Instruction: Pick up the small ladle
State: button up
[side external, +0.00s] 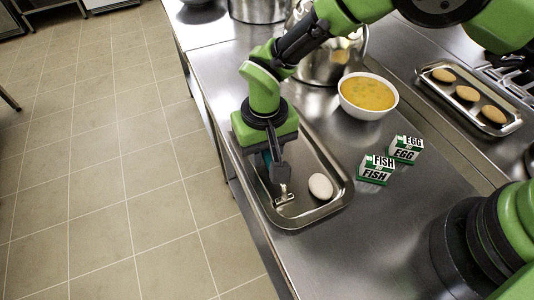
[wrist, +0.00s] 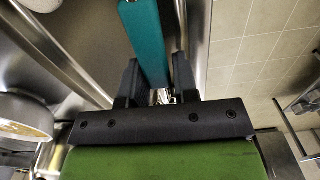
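A flat teal bar, which looks like the ladle's handle, runs between the fingers of my gripper (side external: 279,168) in the wrist view (wrist: 155,80). The teal handle (wrist: 145,38) nearly fills the gap between the fingers; I cannot tell whether both press on it. In the side view only a sliver of teal shows beside the fingers. My gripper points down into the metal tray (side external: 341,192) at its left part. A small shiny metal piece (side external: 284,196), perhaps the ladle's end, lies just below the fingertips. The ladle's bowl is not clearly visible.
A white egg-shaped object (side external: 320,187) lies in the tray, right of my gripper. Green-and-white FISH (side external: 375,170) and EGG (side external: 405,149) label blocks stand right of the tray. A soup bowl (side external: 367,97) and metal pots stand behind. The counter's left edge is close.

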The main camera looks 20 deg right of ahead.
grip_shut()
jog(key=shift+r, duration=0.1)
notch_tip(320, 180, up, 10)
jog(key=shift+f, duration=0.1)
dwell(0.4)
